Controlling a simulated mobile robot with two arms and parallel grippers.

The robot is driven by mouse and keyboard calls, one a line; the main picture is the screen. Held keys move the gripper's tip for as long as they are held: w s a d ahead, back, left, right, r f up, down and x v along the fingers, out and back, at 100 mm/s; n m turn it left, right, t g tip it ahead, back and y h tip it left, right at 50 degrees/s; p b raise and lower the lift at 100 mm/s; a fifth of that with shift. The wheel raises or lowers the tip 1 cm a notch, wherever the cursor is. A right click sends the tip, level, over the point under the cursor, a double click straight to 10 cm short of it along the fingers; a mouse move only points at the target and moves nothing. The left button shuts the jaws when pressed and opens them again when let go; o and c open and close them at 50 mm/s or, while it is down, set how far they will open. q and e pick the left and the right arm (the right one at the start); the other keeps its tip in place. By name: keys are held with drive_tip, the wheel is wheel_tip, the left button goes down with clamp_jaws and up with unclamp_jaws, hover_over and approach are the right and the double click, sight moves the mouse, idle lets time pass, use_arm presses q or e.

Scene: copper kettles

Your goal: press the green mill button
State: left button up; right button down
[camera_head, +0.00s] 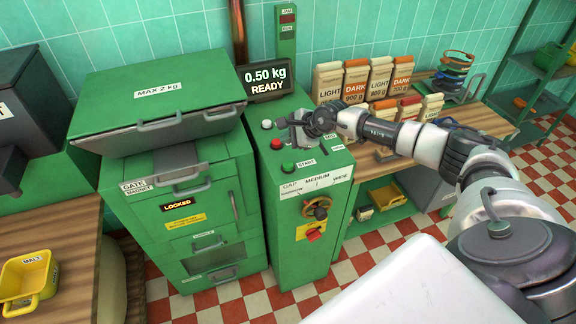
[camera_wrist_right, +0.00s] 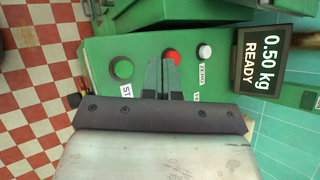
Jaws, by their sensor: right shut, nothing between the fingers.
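The green START button (camera_head: 288,168) sits on the near part of the green control panel (camera_head: 268,185). In the right wrist view the green button (camera_wrist_right: 123,68) is unobstructed, left of my fingers. A red button (camera_head: 276,144) and a white button (camera_head: 267,124) sit farther back on the panel. My right gripper (camera_head: 284,123) is shut and empty over the panel, behind the green button in the head view. In the right wrist view its fingertips (camera_wrist_right: 162,62) overlap the edge of the red button (camera_wrist_right: 172,56). I cannot tell the height of the gap. My left gripper is out of view.
The mill cabinet (camera_head: 185,215) with a LOCKED sign stands left of the panel. A display (camera_head: 268,80) reading 0.50 kg READY stands behind. Several labelled bags (camera_head: 355,80) stand on the wooden counter to the right. A yellow MALT tray (camera_head: 25,280) sits at lower left.

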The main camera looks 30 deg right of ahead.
drive_tip(key=b, duration=0.4)
hover_over(288, 166)
wheel_tip(288, 166, down, 6)
drive_tip(key=shift+w+f, duration=0.1)
drive_tip(key=shift+f, duration=0.15)
drive_tip(key=shift+f+b, duration=0.4)
idle(1.2)
drive_tip(key=shift+f+b, duration=0.45)
drive_tip(key=shift+b, duration=0.05)
drive_tip(key=shift+f+b, duration=0.55)
idle(0.5)
drive_tip(key=shift+r, duration=0.1)
drive_tip(key=shift+r+p, duration=0.6)
drive_tip(key=shift+r, duration=0.3)
drive_tip(key=shift+r, duration=0.1)
